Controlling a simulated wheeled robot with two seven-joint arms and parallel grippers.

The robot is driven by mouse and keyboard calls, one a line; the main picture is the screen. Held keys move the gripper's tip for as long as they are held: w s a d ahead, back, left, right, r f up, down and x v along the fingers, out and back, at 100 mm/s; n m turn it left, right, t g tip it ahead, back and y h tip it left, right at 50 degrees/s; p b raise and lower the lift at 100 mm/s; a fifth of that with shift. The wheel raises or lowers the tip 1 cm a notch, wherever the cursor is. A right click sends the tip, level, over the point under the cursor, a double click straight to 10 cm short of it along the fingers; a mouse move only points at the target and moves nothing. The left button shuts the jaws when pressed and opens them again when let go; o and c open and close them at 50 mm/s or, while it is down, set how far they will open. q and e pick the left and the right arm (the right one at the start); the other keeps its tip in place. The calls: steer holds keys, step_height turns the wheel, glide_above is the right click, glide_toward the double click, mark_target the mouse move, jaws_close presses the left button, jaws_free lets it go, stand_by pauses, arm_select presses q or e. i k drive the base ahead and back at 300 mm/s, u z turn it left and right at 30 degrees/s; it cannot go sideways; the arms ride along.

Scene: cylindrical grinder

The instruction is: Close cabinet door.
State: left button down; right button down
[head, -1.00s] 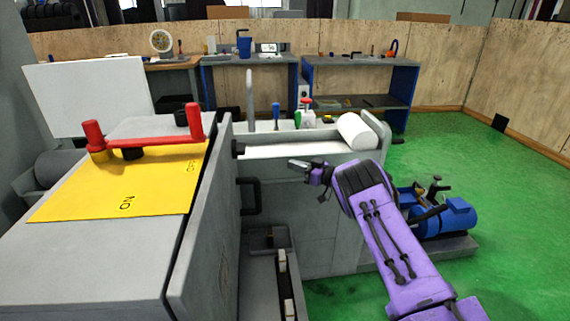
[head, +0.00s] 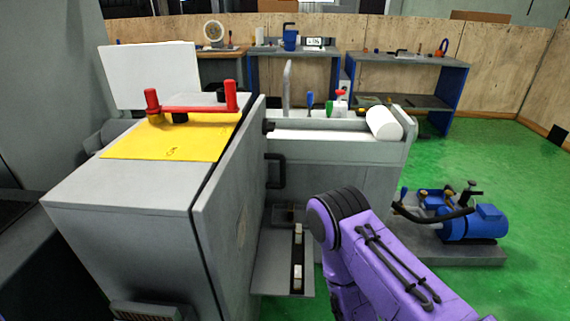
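The grey cabinet (head: 120,195) stands at left centre. Its door (head: 235,190) is a grey upright panel on the cabinet's right side, with a dark line between panel and body. I cannot tell how far the door stands open. A black bar handle (head: 275,171) shows at the panel's right edge. My purple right arm comes in from the bottom right and bends down at its black-ringed joint, right of the door and apart from it in the picture. The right gripper is hidden or below the frame. My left gripper is out of view.
A grey ledge (head: 265,275) with a slotted strip lies low, right of the door. A grinder body (head: 345,170) with a white roll (head: 383,123) stands behind. A blue motor pump (head: 485,222) is at right. Green floor is free at far right.

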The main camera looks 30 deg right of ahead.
mark_target(227, 214)
steer(key=k, duration=0.55)
steer(key=u, duration=2.2)
steer(key=k, duration=1.4)
steer(key=z, duration=1.55)
steer(key=i, duration=1.65)
